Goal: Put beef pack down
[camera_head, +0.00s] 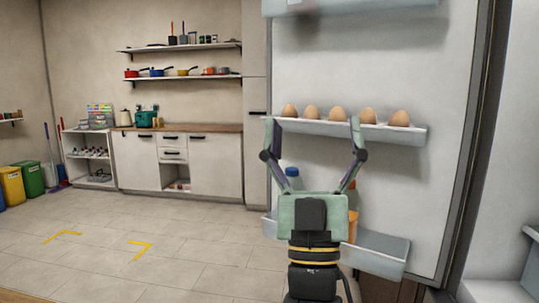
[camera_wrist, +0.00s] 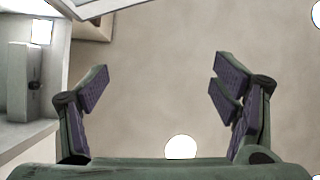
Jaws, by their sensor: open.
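My gripper (camera_head: 314,130) is raised upright in front of an open fridge door, just below and in front of the egg shelf. Its two fingers are spread wide with nothing between them. The wrist view also shows my gripper (camera_wrist: 158,85) open and empty, against a plain beige surface with round lights, seemingly the ceiling. I cannot make out a beef pack in either view.
Several eggs (camera_head: 368,116) sit on the door's middle shelf (camera_head: 412,135). A blue-capped bottle (camera_head: 292,173) and an orange item (camera_head: 353,228) are partly hidden behind my gripper, above the lower shelf (camera_head: 385,255). The floor (camera_head: 190,235) at left is clear.

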